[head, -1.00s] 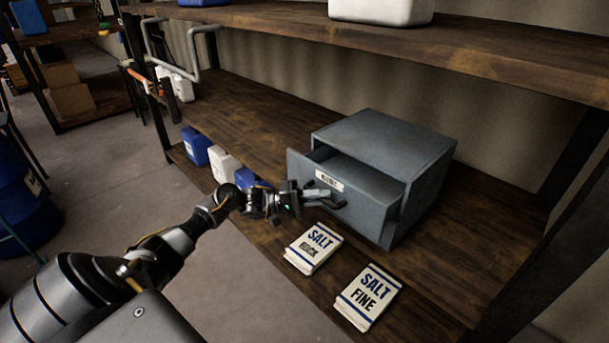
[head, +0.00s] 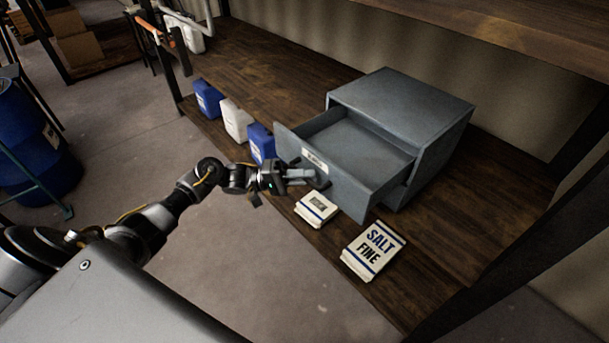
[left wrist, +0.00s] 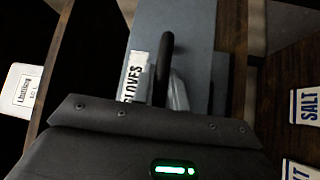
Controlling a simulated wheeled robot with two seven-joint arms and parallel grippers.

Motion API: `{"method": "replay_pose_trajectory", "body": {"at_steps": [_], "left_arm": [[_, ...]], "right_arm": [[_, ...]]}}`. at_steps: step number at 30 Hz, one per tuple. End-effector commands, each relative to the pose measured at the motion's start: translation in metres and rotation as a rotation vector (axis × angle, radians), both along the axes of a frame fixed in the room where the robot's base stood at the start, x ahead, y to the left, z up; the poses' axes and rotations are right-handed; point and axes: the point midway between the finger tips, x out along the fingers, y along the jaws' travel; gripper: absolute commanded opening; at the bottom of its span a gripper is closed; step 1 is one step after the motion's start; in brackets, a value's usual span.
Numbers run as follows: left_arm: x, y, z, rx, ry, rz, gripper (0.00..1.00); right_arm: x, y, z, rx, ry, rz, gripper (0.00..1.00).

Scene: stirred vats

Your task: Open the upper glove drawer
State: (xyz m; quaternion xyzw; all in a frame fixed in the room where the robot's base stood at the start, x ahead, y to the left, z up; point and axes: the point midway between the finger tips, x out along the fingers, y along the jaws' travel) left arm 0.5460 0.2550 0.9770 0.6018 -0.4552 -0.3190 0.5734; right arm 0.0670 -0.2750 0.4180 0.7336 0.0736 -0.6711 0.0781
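The grey glove cabinet (head: 405,97) stands on the wooden shelf. Its upper drawer (head: 352,196) is pulled well out, and the visible part of its inside looks empty. The drawer front bears a white label, which reads "GLOVES" in the left wrist view (left wrist: 133,77). My left gripper (head: 307,175) is at the handle on the drawer front, its fingers closed around it. In the left wrist view the dark handle bar (left wrist: 164,68) stands beside a grey finger; the other finger is hidden. My right gripper is not in view.
Two salt bags, one marked fine (head: 373,251) and one partly hidden (head: 316,208), lie in front of the cabinet near the shelf edge. Blue and white jugs (head: 236,120) stand left of the drawer. Open floor (head: 250,275) lies before the shelf.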

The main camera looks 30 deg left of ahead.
Motion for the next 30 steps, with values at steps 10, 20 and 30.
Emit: {"method": "replay_pose_trajectory", "body": {"at_steps": [10,20,30], "left_arm": [[-0.001,0.001,-0.001,0.000,0.001,0.001,0.23],[-0.019,0.046,-0.012,0.003,0.003,0.003,0.23],[-0.039,0.093,-0.016,0.001,0.000,0.001,0.23]], "right_arm": [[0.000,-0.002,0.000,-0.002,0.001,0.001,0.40],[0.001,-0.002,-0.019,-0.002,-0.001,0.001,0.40],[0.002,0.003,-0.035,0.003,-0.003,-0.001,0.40]]}}
